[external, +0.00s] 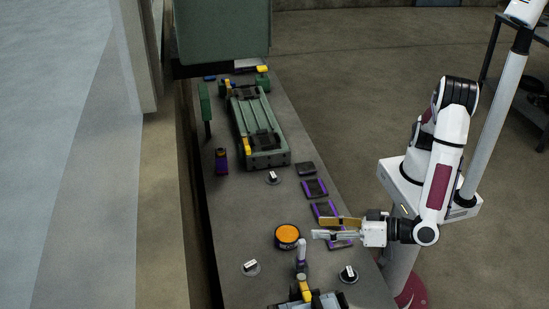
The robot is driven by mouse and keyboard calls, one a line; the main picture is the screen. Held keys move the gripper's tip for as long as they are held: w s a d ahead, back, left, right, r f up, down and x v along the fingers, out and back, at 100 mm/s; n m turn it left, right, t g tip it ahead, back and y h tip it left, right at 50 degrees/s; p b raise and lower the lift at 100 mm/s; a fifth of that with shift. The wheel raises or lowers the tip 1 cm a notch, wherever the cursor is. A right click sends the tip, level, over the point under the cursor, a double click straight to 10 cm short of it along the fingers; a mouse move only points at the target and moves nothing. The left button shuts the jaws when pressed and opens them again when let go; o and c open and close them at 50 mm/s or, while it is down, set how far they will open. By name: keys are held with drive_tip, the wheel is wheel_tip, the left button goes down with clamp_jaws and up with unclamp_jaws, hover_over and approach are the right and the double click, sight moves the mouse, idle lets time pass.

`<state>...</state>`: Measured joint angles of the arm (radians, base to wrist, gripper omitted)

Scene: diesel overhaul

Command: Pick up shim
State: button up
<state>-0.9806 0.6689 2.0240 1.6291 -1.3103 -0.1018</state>
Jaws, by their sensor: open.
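My gripper (320,227) reaches in from the right over the right side of the grey bench (228,241). Its two fingers, one tan and one pale, are apart with nothing seen between them. Nothing is clearly identifiable as the shim. Dark flat pieces with purple edges lie in a row along the bench's right side: one at the back (315,188), one in the middle (323,207), and one partly hidden under the gripper (342,244). A plain dark plate (306,168) lies behind them. I cannot tell which of these is the shim.
A round tin with an orange top (287,233) stands just left of the fingertips. A purple-grey upright post (301,256) is in front of it. Small round pieces with white tops (250,267) (348,274) stand nearby. A long green assembly (260,125) lies farther back.

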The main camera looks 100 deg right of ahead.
sight(352, 271)
drive_tip(key=s+a+f+n, duration=0.2)
drive_tip(key=s+f, duration=0.3)
drive_tip(key=s+a+f+n+t+y, duration=0.1)
drive_tip(key=s+a+f+n, duration=0.1)
drive_tip(key=s+a+f, duration=0.1)
drive_tip(key=s+a+f+n+t, duration=0.1)
drive_tip(key=s+a+f, duration=0.2)
drive_tip(key=s+f, duration=0.3)
drive_tip(key=shift+s+a+f+n, duration=0.1)
drive_tip(key=shift+s+f+n, duration=0.25)
drive_tip(key=shift+f+n, duration=0.05)
drive_tip(key=shift+w, duration=0.1)
drive_tip(key=shift+x, duration=1.3)
drive_tip(key=shift+x, duration=2.6)
drive_tip(key=c, duration=1.3)
